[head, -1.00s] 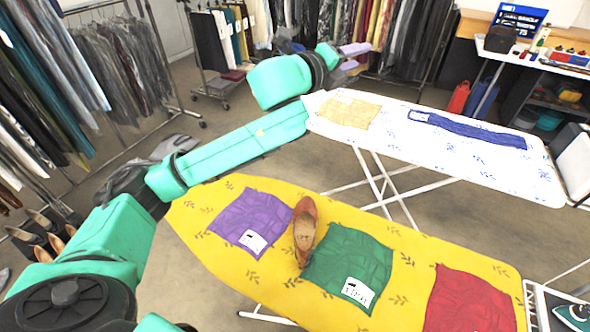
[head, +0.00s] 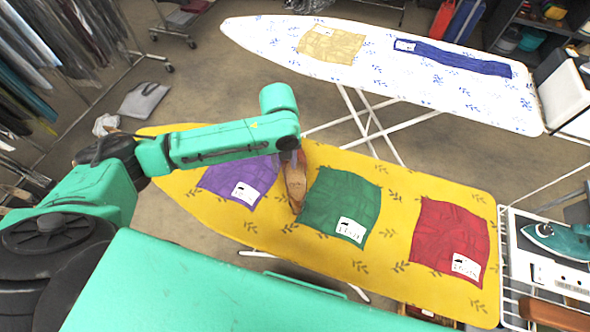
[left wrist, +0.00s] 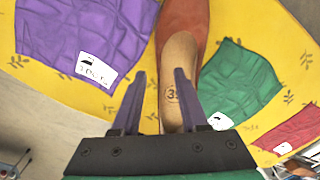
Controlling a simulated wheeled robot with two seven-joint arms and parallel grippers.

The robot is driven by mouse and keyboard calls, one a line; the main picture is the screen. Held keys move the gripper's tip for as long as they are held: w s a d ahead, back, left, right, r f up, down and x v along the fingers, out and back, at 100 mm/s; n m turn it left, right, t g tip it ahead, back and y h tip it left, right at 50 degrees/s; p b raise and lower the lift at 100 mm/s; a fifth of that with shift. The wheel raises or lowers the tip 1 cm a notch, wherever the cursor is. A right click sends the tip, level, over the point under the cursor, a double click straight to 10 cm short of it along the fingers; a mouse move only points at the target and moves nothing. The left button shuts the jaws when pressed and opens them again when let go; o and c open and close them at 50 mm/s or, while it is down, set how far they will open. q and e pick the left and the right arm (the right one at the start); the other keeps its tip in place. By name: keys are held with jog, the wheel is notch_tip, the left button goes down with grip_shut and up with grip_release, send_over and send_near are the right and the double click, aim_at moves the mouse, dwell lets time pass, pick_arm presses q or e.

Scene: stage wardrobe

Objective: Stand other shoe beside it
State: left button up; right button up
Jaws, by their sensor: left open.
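One orange-brown shoe (head: 295,187) with a tan insole lies on the yellow ironing board (head: 400,275), between the purple cloth (head: 228,183) and the green cloth (head: 325,205). My left gripper (head: 292,157) is over the shoe and partly hides it. In the left wrist view the shoe (left wrist: 180,50) has its heel towards me. The open fingers (left wrist: 156,80) are near the heel, the right one overlapping the insole in the picture. I cannot tell whether they touch it. A second shoe is not clearly visible now. My right gripper is not in view.
A red cloth (head: 448,240) lies further right on the yellow board. A white ironing board (head: 400,80) stands behind. A teal iron (head: 560,243) sits at the right end. Clothes racks stand at the left.

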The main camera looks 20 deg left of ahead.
aim_at(284, 172)
pick_arm(q)
jog(key=shift+s+a+f, duration=0.1)
jog(key=shift+s+f, duration=0.05)
jog(key=shift+f, duration=1.75)
grip_shut()
